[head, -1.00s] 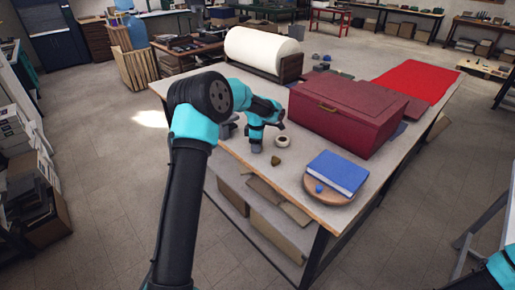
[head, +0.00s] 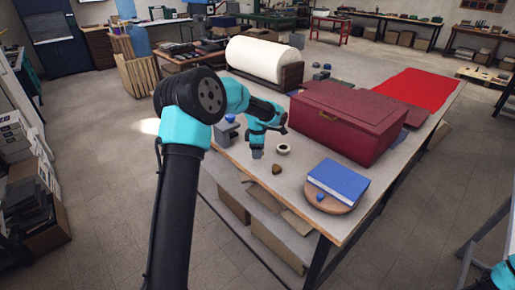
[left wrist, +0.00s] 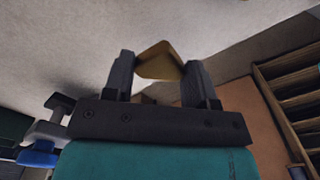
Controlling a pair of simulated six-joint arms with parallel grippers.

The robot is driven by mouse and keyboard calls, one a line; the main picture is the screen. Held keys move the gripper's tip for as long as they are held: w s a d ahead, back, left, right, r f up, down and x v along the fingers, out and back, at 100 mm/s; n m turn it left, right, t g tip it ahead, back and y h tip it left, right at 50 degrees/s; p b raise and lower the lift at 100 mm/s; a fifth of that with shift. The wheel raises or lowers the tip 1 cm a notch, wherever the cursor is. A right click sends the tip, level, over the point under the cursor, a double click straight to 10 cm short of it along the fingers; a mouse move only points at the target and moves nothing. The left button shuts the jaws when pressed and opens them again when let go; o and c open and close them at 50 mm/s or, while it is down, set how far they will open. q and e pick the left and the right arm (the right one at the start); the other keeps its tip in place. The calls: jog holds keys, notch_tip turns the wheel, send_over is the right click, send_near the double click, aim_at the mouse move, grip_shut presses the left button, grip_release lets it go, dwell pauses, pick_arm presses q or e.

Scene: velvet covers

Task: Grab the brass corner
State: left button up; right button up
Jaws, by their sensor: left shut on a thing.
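In the left wrist view a brass corner (left wrist: 158,62), a small golden wedge shape, sits between the two dark fingertips of my left gripper (left wrist: 160,72). The fingers are shut on it. In the head view my left gripper (head: 257,153) points down near the table's left edge, and the held piece is hidden or too small to make out there. A separate small brownish-gold lump (head: 277,169) lies on the table just right of and nearer than the gripper. My right gripper is out of view; only a bit of teal arm shows at the lower right.
A white ring-shaped roll (head: 284,149) lies right of the gripper. A large dark red box (head: 345,125) stands behind. A blue book (head: 338,179) lies on a round wooden board (head: 342,207) at the near right. A grey block with a blue top (head: 228,131) stands left.

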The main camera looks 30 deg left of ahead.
pick_arm(q)
jog(key=s+d+r, duration=0.1)
jog(key=s+d, duration=0.5)
jog(key=s, duration=0.4)
jog(key=shift+s+d, duration=0.35)
jog(key=shift+s, duration=0.05)
jog(key=shift+r, duration=0.1)
